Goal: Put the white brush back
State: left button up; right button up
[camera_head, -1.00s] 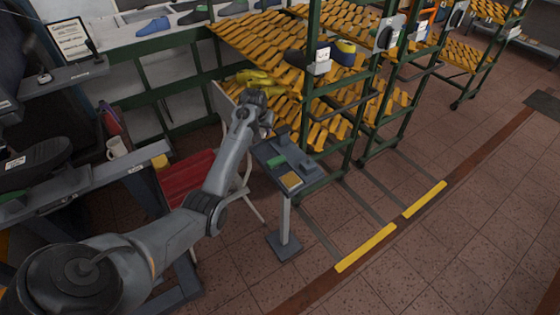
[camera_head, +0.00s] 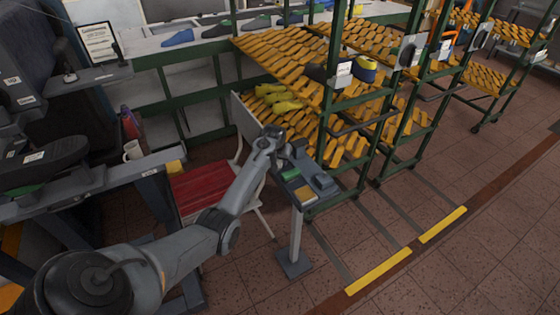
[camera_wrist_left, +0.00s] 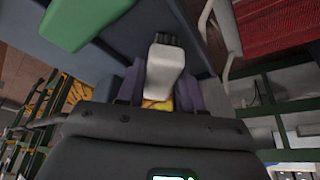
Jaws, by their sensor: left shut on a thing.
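My left gripper (camera_head: 279,150) is just above the far left edge of the small grey stand (camera_head: 322,176). In the left wrist view, the left gripper (camera_wrist_left: 160,88) is shut on the white brush (camera_wrist_left: 165,68). The brush's pale body sits between the two dark purple fingers, with dark bristles at its far end. In the head view I cannot make out the brush. I cannot tell whether it touches the stand. My right gripper is not in view.
The stand top holds a green block (camera_head: 289,174), a yellow pad (camera_head: 304,193) and a dark grey block (camera_head: 324,181). A red-seated chair (camera_head: 200,189) is close on the left. Racks with yellow slats (camera_head: 290,50) stand behind. Floor at right is clear.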

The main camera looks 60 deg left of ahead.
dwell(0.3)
pick_arm(q)
jog(key=o, duration=1)
jog(key=shift+f, duration=0.15)
